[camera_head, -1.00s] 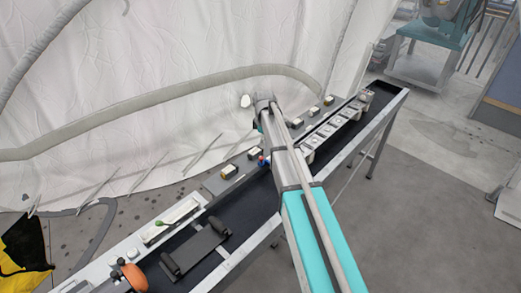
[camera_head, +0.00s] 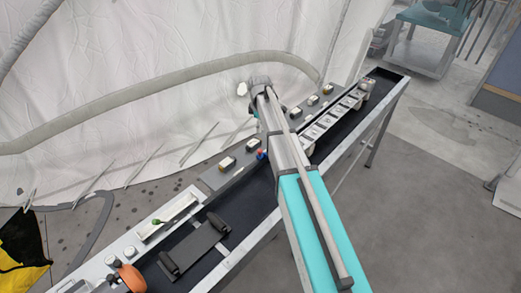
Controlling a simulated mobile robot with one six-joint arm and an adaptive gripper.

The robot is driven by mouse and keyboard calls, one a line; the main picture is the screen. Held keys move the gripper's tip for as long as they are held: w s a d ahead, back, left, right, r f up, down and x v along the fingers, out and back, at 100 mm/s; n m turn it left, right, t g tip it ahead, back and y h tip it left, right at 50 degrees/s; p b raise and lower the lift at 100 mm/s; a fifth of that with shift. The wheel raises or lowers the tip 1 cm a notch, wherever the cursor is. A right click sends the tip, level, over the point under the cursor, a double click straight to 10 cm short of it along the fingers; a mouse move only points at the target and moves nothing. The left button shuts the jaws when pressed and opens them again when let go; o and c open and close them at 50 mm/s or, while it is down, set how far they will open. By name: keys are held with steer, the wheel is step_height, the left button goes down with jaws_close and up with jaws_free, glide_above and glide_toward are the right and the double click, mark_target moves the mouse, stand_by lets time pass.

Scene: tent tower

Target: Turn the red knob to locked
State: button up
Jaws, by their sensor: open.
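A small red and blue piece (camera_head: 261,154) shows on the grey strip along the back of the long bench, close to the left side of my arm. It may be the red knob, but it is too small to make out its shape or setting. My arm reaches from the lower right up over the bench, and its wrist end is in front of the white tent wall. My gripper is hidden behind the arm and wrist, so its fingers and their distance from the red piece cannot be seen.
The long dark bench (camera_head: 255,200) runs from lower left to upper right. A white tray (camera_head: 182,208), a black rack (camera_head: 190,250) and an orange round object (camera_head: 131,277) are at the near left.

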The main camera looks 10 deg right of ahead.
mark_target(260, 150)
steer(key=shift+f+b, duration=6.7)
steer(key=shift+f, duration=0.1)
jaws_close()
